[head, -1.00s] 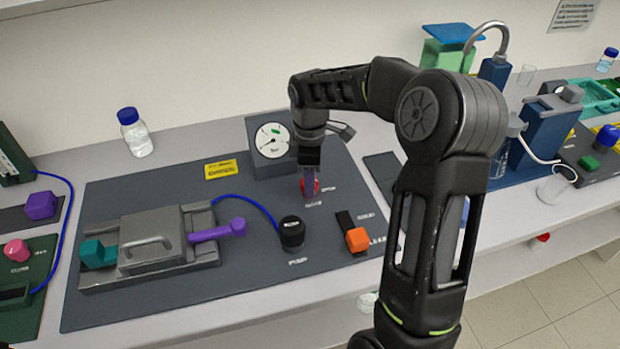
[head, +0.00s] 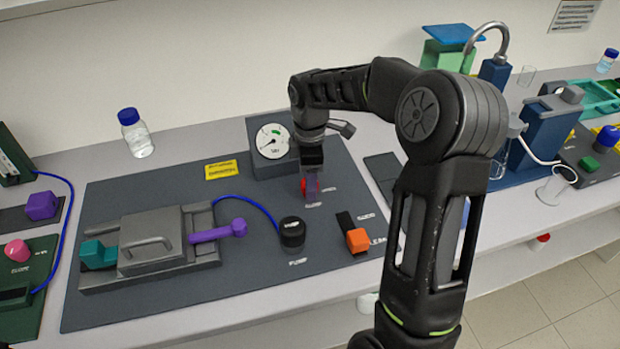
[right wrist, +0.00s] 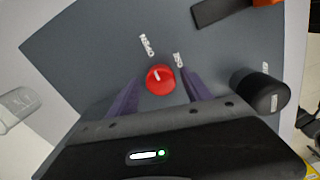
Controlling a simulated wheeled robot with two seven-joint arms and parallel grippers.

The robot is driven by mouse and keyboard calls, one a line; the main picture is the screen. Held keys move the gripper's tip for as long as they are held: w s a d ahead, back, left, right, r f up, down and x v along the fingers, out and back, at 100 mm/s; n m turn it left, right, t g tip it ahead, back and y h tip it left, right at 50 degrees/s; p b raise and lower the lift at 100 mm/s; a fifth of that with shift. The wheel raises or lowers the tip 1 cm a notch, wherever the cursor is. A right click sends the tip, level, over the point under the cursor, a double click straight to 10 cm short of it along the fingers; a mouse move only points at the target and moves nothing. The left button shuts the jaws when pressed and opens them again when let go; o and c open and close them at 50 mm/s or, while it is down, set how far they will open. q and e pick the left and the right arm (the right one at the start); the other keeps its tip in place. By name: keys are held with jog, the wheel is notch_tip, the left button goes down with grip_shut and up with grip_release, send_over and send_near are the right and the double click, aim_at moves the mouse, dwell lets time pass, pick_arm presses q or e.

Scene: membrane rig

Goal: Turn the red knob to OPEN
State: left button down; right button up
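The red knob (right wrist: 160,80) stands on the dark panel in the right wrist view, with a short white mark on top. The mark points up and slightly left, roughly toward the farther of two small white labels, which are too small to read surely. In the head view the knob (head: 304,184) is mostly hidden behind my right gripper (head: 311,187). The gripper points down over it. Its purple fingers lie on either side of the knob, apparently with a small gap at each side. My left gripper is not in view.
A black knob (head: 292,232) and an orange-ended lever (head: 357,240) stand near the red knob. A gauge (head: 272,142) stands just behind. A grey lidded block (head: 152,242) with a purple handle is at left. The panel's front strip is clear.

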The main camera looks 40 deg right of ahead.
jog(key=shift+r, duration=0.1)
notch_tip(320, 180, up, 8)
jog(key=shift+f+b, duration=0.2)
jog(key=shift+b, duration=0.35)
jog(key=shift+s+f, duration=0.1)
dwell(0.5)
